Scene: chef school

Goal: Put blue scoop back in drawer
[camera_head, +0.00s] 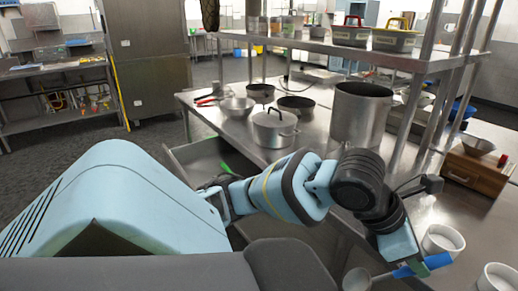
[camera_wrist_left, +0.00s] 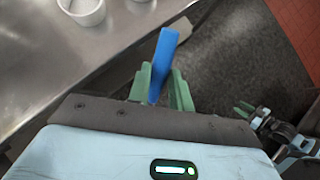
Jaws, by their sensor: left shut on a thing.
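My left gripper (camera_head: 416,266) is at the lower right of the head view, shut on the blue handle of the scoop (camera_head: 438,261). The scoop's grey metal bowl (camera_head: 357,281) hangs to the left, partly cut off by the frame. In the left wrist view the blue handle (camera_wrist_left: 165,58) stands up between the green fingers (camera_wrist_left: 158,90). An open metal drawer (camera_head: 190,152) is under the table at left, with a green item (camera_head: 237,173) at it; my arm hides part of it. A green-tipped gripper, apparently my right one (camera_wrist_left: 270,122), shows small in the wrist view.
The steel table (camera_head: 235,128) carries a lidded pot (camera_head: 274,128), a large pot (camera_head: 360,115) and several bowls and pans. White cups (camera_head: 443,240) stand close to my left gripper. A shelf (camera_head: 300,42) on posts rises above the table.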

